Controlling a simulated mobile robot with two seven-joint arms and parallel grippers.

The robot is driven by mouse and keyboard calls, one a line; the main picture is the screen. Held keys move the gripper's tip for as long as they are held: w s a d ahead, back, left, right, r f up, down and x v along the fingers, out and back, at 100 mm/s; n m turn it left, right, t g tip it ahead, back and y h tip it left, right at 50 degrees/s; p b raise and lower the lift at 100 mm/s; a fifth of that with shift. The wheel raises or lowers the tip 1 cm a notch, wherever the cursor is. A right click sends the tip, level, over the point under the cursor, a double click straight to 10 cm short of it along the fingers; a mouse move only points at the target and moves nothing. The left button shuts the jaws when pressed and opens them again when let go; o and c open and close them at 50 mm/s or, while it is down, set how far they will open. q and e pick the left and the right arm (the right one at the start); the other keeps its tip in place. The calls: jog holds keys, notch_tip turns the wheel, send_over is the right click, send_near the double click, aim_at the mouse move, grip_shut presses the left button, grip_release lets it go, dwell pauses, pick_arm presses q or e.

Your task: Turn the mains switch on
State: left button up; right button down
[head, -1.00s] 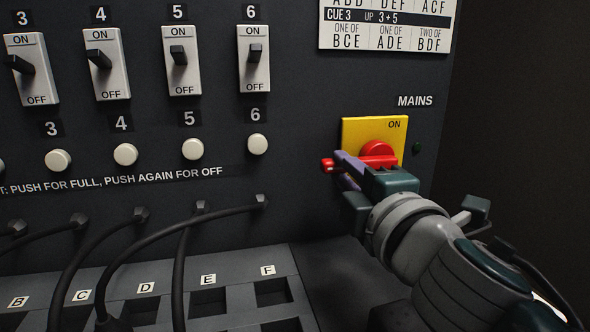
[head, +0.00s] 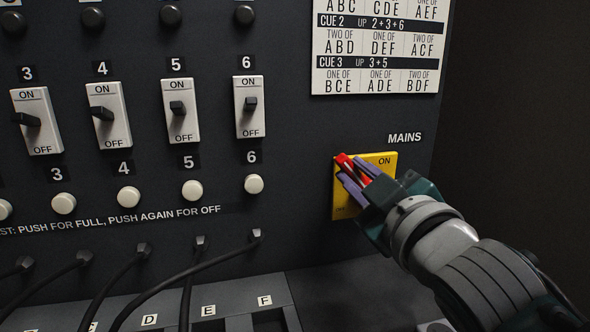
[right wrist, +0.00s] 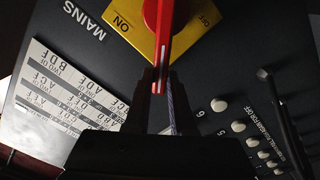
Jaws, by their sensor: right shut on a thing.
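The mains switch is a yellow plate (head: 346,205) marked ON at its upper right, with a red rotary handle (head: 343,161). The handle tilts, its free end toward the plate's upper left. My right gripper (head: 351,176) has its purple-lined fingers shut around the handle and covers much of the plate. In the right wrist view the red handle (right wrist: 165,45) runs down between the fingers, and the yellow plate (right wrist: 138,22) shows ON and OFF marks. My left gripper is not in view.
The dark panel carries numbered toggle switches (head: 249,107), white push buttons (head: 254,184) and a cue chart (head: 375,75) above the mains switch. Black cables (head: 190,270) hang at lower left above a lettered ledge (head: 264,315). Space right of the panel looks clear.

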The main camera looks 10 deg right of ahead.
jog(key=shift+w+d+r+m+p, duration=0.1)
jog(key=shift+d+r+m+p, duration=0.15)
jog(key=shift+d+m+p, duration=0.75)
jog(key=shift+s+d+r+m+p, duration=0.15)
jog(key=shift+d+r+m, duration=0.25)
jog(key=shift+m, duration=1.25)
jog(key=shift+w+d+r+m+p, duration=0.15)
jog(key=shift+d+m+p, duration=0.55)
jog(key=shift+m, duration=0.65)
jog(key=shift+d, duration=0.25)
jog(key=c, duration=0.8)
grip_release()
jog(key=shift+o, duration=0.2)
jog(key=s, duration=1)
jog(key=shift+d, duration=0.15)
